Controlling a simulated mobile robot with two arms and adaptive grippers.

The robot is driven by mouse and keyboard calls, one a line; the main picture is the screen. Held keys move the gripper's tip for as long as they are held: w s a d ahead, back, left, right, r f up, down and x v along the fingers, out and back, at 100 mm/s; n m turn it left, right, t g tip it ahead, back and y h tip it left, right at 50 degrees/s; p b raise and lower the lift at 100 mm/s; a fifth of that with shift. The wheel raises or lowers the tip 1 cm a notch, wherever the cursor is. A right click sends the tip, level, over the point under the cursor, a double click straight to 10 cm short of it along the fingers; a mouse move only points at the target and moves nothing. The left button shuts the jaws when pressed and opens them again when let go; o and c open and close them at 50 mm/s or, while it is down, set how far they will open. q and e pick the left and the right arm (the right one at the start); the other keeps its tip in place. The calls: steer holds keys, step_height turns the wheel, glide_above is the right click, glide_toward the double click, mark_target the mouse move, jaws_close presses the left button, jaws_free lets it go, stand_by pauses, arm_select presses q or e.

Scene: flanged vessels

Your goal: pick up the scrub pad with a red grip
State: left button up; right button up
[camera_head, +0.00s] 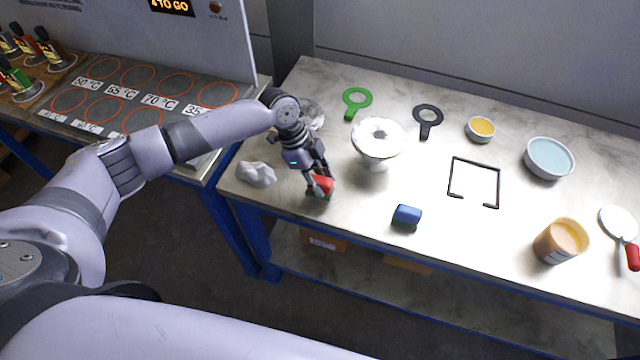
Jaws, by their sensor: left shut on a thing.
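The scrub pad with a red grip (321,185) is at the front left part of the marble-topped table (455,240). Its red grip shows between my left gripper's fingers, with a dark green pad below it. My left gripper (318,180) points down and is shut on the red grip. The pad is at or very near the table top; I cannot tell whether it touches. My right gripper is not in view.
A crumpled grey-white cloth (257,174) lies left of the gripper. A white flanged vessel (378,140) stands close to its right. A blue block (406,216) lies near the front edge. A black open frame (474,182) and bowls (549,158) are farther right.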

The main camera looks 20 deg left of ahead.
mark_target(320, 178)
arm_select(q)
step_height(320, 178, up, 18)
steer(key=b, duration=0.3)
steer(key=o, duration=0.6)
steer(key=c, duration=0.5)
